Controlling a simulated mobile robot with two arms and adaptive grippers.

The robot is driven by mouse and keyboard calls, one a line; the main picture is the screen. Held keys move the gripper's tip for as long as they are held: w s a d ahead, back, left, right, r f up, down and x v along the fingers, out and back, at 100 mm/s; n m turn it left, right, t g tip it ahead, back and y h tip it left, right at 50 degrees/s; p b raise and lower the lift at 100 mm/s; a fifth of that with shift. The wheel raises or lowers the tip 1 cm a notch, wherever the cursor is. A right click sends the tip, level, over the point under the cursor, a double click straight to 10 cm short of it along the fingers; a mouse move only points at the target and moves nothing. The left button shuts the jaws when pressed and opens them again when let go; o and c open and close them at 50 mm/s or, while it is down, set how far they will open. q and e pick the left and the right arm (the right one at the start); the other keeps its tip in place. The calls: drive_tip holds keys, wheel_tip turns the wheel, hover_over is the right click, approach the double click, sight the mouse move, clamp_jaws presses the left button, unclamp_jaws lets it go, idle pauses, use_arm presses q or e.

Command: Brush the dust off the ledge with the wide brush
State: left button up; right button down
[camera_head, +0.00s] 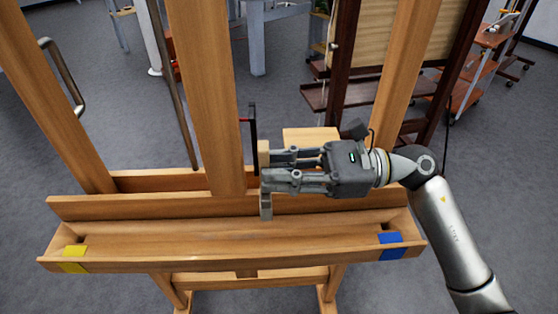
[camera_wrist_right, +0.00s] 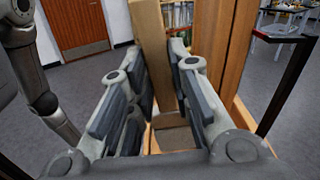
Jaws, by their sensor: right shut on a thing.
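The wide brush (camera_head: 264,150) stands roughly upright in the head view, wooden handle up and a greyish lower end (camera_head: 266,208) down. My right gripper (camera_head: 266,175) is shut on it, fingers pointing left. In the wrist view the brush's wooden handle (camera_wrist_right: 152,45) rises between the finger pads of the gripper (camera_wrist_right: 165,85). The ledge (camera_head: 230,240) is the easel's long wooden tray; the brush's lower end is over its back part, near the middle. I cannot tell whether it touches. No dust can be made out. My left gripper is not in view.
A yellow patch (camera_head: 74,260) marks the ledge's left end and a blue patch (camera_head: 390,246) its right end. The easel's central post (camera_head: 205,90) rises just left of the brush. A dark-framed easel (camera_head: 335,80) stands behind. The ledge's front is clear.

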wheel_tip(320, 180, down, 7)
drive_tip(key=b, duration=0.4)
drive_tip(key=shift+r, duration=0.15)
drive_tip(key=shift+f+b, duration=0.4)
drive_tip(key=shift+b, duration=0.15)
idle(0.6)
drive_tip(key=shift+a, duration=0.1)
drive_tip(key=a, duration=0.7)
drive_tip(key=shift+a+b, duration=0.15)
drive_tip(key=shift+b, duration=0.15)
idle(0.5)
drive_tip(key=shift+a, duration=0.1)
